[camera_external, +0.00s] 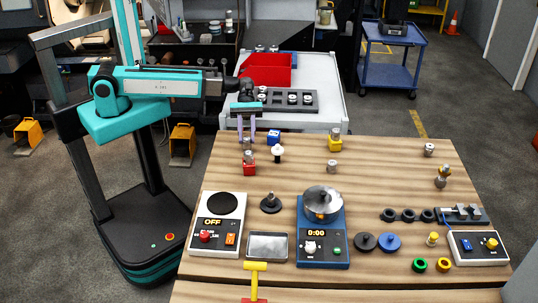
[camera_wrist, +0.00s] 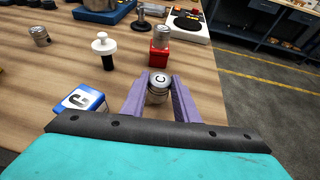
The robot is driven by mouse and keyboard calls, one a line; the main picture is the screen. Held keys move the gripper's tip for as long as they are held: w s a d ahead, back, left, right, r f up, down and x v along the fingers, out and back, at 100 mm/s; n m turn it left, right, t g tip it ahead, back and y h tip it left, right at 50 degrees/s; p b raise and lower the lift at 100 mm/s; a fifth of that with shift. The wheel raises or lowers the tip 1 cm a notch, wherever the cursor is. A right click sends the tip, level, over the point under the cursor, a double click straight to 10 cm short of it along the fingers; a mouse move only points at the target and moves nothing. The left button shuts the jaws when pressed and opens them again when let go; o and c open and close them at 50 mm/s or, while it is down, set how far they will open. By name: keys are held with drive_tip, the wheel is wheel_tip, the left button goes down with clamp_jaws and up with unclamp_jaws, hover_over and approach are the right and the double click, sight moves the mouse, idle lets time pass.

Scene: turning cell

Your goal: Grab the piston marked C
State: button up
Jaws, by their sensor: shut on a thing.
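The piston marked C (camera_wrist: 158,88) is a grey metal cylinder with a dark letter on its pale top. In the wrist view it sits between the two purple fingers of my gripper (camera_wrist: 160,90), which is shut on it. In the outside view my gripper (camera_external: 247,132) points down over the table's far left part, and the piston there is small and partly hidden by the fingers. Whether it touches the table is unclear. A blue block (camera_wrist: 80,100) with a letter on its white face lies just left of the fingers; it also shows in the outside view (camera_external: 274,138).
A red block (camera_wrist: 159,56) with another piston (camera_wrist: 162,37) on it stands close beyond my fingers. A white-and-black knob (camera_wrist: 104,46) stands nearby. Other pistons stand on a yellow block (camera_external: 335,146) and on the wooden table (camera_external: 385,170). Scales and tools fill the near side.

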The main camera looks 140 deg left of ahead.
wheel_tip(320, 180, up, 26)
drive_tip(key=b, duration=0.3)
idle(0.8)
drive_tip(key=shift+r, duration=0.1)
